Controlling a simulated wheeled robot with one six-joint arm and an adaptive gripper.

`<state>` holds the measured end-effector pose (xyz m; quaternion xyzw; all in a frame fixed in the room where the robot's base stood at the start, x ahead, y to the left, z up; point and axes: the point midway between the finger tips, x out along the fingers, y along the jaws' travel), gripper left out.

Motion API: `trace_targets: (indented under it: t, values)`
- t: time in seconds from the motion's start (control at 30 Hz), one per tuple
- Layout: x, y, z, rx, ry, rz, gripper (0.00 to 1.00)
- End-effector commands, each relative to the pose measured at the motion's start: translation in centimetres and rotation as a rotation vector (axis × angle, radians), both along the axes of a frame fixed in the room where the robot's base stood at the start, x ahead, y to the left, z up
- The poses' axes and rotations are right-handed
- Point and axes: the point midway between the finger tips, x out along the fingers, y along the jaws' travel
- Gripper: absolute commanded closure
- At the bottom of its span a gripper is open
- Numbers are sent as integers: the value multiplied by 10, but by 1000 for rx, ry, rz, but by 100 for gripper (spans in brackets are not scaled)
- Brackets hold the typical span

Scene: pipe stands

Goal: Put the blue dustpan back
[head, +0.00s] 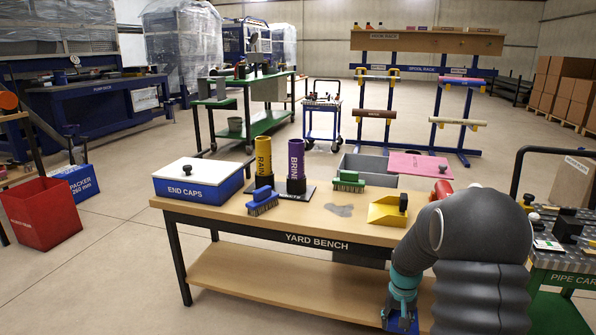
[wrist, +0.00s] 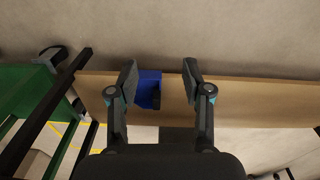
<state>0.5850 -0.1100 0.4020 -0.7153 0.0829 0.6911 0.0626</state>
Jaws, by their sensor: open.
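The blue dustpan (wrist: 148,88) lies on the wooden board, the bench's lower shelf, in the wrist view, with a dark part on its right side. My gripper (wrist: 160,80) is open, its fingers on either side of the dustpan, which is nearer the left finger. I cannot tell if they touch. In the head view a bit of blue (head: 402,323) shows below my arm at the shelf's right end; my arm hides most of this area. A yellow dustpan (head: 384,212) and a grey patch (head: 338,210) are on the yard bench top (head: 300,222).
The bench top also holds a blue brush (head: 262,203), a green brush (head: 348,181), yellow and purple tubes, a grey bin (head: 368,168) and an end caps box (head: 197,186). The pipe cart (head: 572,262) stands close on the right.

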Motion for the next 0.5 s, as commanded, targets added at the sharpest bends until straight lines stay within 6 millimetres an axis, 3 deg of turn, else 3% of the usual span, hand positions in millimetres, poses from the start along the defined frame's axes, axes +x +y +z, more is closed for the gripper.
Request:
trace_targets:
  t: [0.03,0.2,0.5]
  values:
    - [-13,6,20,1,-1,8,51]
    - [-57,26,69,5,0,34,51]
    - [-135,56,141,7,-35,76,51]
